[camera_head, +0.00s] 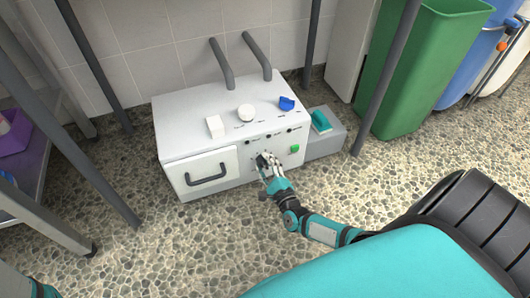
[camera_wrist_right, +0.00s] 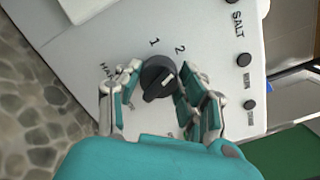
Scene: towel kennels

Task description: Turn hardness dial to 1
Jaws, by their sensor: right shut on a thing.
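The machine has a drawer with a dark handle (camera_head: 208,178), a green button (camera_head: 295,148), a white block (camera_head: 215,126), a white round cap (camera_head: 246,112) and a blue piece (camera_head: 287,103) on it. A grey box (camera_head: 322,145) and a green bin (camera_head: 415,70) stand right. Pebbled floor lies in front.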

